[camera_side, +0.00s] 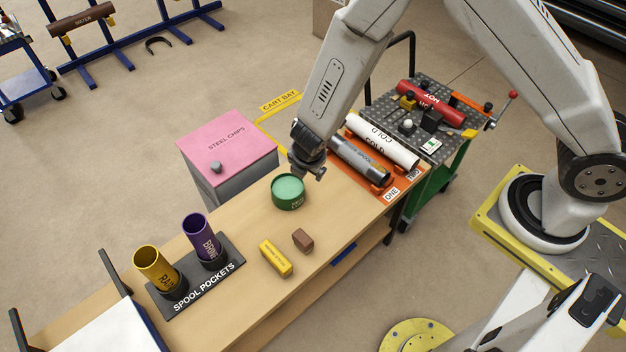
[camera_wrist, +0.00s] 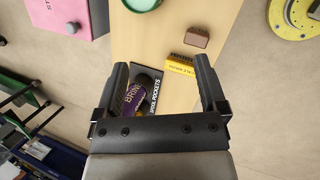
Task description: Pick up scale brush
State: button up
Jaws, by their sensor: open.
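The scale brush is a yellow block (camera_side: 275,257) with dark lettering, lying on the wooden bench. In the wrist view the brush (camera_wrist: 180,65) shows between my fingertips, nearer the right finger, and well below them. My gripper (camera_side: 307,170) is above the bench, beyond the green round tin, with a clear gap to the brush in the side view. In the wrist view my gripper (camera_wrist: 161,66) has its two black fingers spread wide with nothing between them.
A brown block (camera_side: 302,239) lies close beside the brush. The green tin (camera_side: 288,192) stands near my gripper. The spool pockets rack (camera_side: 222,277) holds a yellow tube (camera_side: 154,265) and a purple tube (camera_side: 199,235). An orange rack with grey and white spools is behind my gripper.

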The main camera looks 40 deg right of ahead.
jog(key=a+f+n+y, duration=0.1)
jog(key=a+f+n, duration=0.75)
jog(key=f, duration=0.25)
jog(key=n+y, duration=0.1)
jog(key=n, duration=0.6)
send_over(276, 256)
jog(key=s, duration=0.3)
jog(key=shift+m+t, duration=0.25)
jog(key=shift+t, duration=0.05)
jog(key=f, duration=0.7)
jog(key=shift+w+f, duration=0.25)
jog(key=shift+f, duration=0.1)
jog(key=shift+f, duration=0.1)
jog(key=shift+x, duration=1.15)
jog(key=shift+w+f, duration=0.1)
jog(key=shift+f, duration=0.1)
jog(key=shift+x, duration=2.4)
jog(key=shift+a+f, duration=0.1)
jog(key=shift+f, duration=0.15)
